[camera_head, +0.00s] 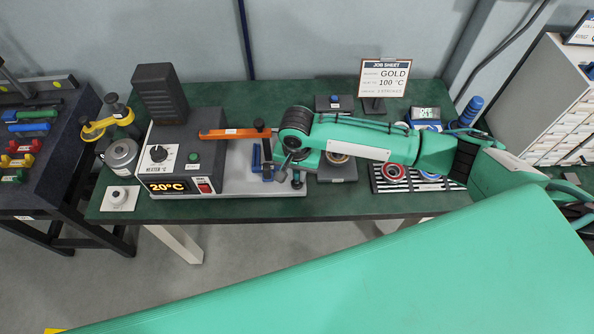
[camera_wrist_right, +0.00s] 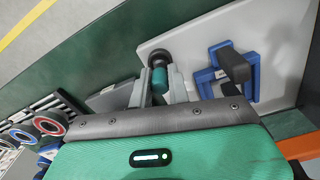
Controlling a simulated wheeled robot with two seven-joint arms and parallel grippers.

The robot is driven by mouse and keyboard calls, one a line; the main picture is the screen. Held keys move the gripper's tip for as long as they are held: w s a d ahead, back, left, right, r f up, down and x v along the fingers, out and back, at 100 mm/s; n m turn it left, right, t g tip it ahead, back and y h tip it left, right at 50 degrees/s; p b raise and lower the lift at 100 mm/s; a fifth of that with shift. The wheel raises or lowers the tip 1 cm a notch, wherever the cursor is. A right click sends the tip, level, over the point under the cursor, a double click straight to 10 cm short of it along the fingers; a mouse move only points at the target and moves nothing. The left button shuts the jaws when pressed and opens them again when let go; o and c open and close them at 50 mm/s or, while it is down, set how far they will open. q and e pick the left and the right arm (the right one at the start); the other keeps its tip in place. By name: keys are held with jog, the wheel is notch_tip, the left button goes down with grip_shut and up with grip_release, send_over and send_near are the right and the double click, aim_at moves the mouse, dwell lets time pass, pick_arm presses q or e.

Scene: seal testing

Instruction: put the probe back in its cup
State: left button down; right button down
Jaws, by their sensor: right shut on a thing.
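My right gripper (camera_head: 287,170) reaches in from the right over the front of the grey plate. In the right wrist view its two grey fingers (camera_wrist_right: 159,90) are closed on the sides of a small teal cylinder, which looks like the probe (camera_wrist_right: 159,80). A round black piece, perhaps the cup (camera_wrist_right: 160,57), is at the probe's far end, by the plate's front edge. I cannot tell whether the probe is inside it or just above it. In the head view the gripper hides most of this. My left gripper is not in view.
A blue clamp (camera_wrist_right: 252,80) stands close beside the gripper on the grey plate (camera_wrist_right: 283,35). The heater box (camera_head: 178,180) reads 20°C, with an orange lever (camera_head: 222,133) beside it. A job sheet (camera_head: 385,77) says GOLD, 100 °C. A striped rack with coloured rings (camera_head: 396,172) lies right.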

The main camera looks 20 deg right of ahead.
jog(key=shift+f, duration=0.35)
jog(key=c, duration=1.3)
grip_release()
jog(key=shift+o, duration=0.2)
notch_tip(320, 180, up, 8)
jog(key=p, duration=1)
jog(key=shift+s+a, duration=0.1)
